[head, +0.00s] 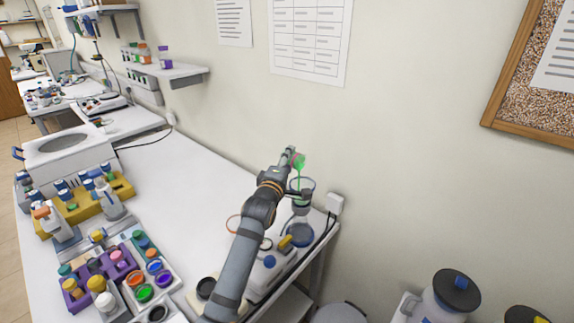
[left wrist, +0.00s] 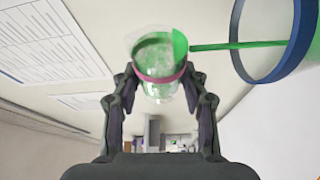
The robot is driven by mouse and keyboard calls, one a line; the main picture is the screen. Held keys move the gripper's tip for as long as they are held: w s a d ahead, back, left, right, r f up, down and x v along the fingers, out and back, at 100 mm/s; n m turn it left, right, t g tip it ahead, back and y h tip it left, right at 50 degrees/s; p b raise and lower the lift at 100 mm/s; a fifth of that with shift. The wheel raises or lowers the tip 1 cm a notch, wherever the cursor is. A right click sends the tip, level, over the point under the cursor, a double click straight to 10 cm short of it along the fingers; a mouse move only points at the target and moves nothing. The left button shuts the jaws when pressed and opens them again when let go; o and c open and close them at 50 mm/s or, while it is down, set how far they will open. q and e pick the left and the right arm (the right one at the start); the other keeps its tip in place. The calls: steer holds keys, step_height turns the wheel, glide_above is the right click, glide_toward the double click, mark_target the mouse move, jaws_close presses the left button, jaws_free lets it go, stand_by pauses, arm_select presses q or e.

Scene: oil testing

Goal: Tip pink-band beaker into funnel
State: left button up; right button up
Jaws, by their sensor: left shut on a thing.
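My left gripper (head: 288,163) is shut on the pink-band beaker (left wrist: 158,60), a clear vessel with green liquid in it. The gripper's two fingers (left wrist: 160,88) press its sides at the pink band in the left wrist view. The beaker (head: 299,160) is tipped, high above the bench's far right end in the head view. A thin green stream runs from its lip down to the funnel (head: 302,184). In the left wrist view the stream reaches inside the funnel's blue rim (left wrist: 237,40). A clear flask (head: 302,232) stands below the funnel. My right gripper is out of view.
The white bench (head: 170,165) is clear in its middle. A purple rack (head: 97,280) and a tray of colored cups (head: 148,278) stand at the front left, with a yellow rack (head: 88,205) behind. A white wall socket (head: 334,203) is close beside the funnel.

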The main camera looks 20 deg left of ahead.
arm_select(q)
steer(key=shift+s+d+r+m+t, duration=0.1)
steer(key=shift+d+r+m+t, duration=0.15)
steer(key=shift+m, duration=0.55)
steer(key=shift+s+d+r+m+t, duration=0.15)
steer(key=shift+m+t, duration=0.2)
steer(key=shift+m, duration=0.45)
steer(key=shift+w, duration=0.1)
steer(key=shift+r, duration=0.1)
stand_by(0.4)
